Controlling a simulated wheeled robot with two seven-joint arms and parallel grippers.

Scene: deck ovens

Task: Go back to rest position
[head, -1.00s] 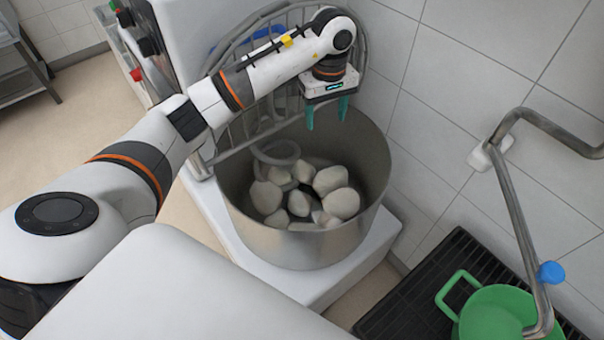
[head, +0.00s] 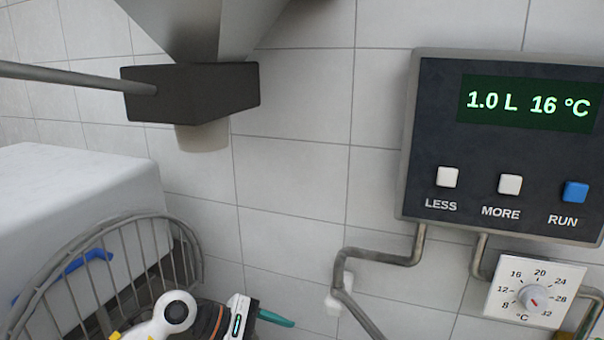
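My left gripper (head: 275,318) is at the bottom edge of the head view, right of the mixer's wire guard. Its wrist is white with an orange band, and its teal fingertips point right towards the tiled wall. The fingers overlap from this side, so whether they are open or shut cannot be told. Nothing is seen in them. The rest of the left arm is mostly below the frame. My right gripper is not in view.
A white mixer (head: 85,205) with a wire guard (head: 110,250) stands at the left. A dark-collared hopper outlet (head: 190,95) hangs above. On the wall are a control panel (head: 440,120) reading 1.0 L 16 °C, a dial (head: 534,294) and metal pipes (head: 385,254).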

